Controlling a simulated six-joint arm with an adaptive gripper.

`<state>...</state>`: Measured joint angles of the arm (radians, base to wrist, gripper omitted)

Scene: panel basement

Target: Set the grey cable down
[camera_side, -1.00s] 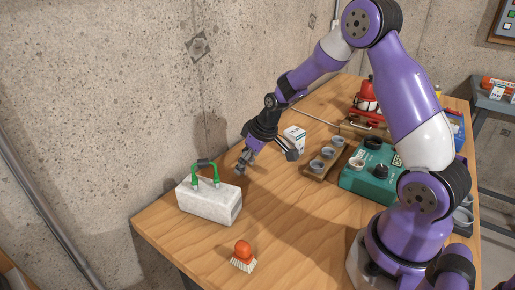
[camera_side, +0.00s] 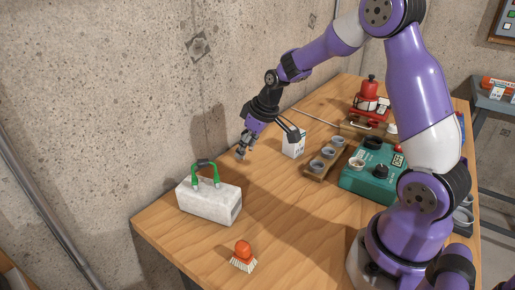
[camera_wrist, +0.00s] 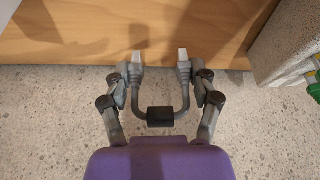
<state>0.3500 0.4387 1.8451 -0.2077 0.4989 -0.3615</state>
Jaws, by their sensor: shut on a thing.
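The grey cable (camera_wrist: 138,80) is a short U with two pale-tipped plugs and a black sleeve at its bend. In the wrist view it lies between the fingers of my gripper (camera_wrist: 162,88), which is shut on it. Its plugs point away from the purple palm. In the side view my gripper (camera_side: 243,152) hangs in the air near the wall, above the table's back edge, with the small cable end at its tips. The cable is clear of the table in the side view, to the right of the pale block.
A pale block (camera_side: 208,203) holds a green cable (camera_side: 196,172). A white carton (camera_side: 293,143), a cup rack (camera_side: 322,163) and a teal device (camera_side: 370,178) stand to the right. The table (camera_side: 285,215) is bare in the middle.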

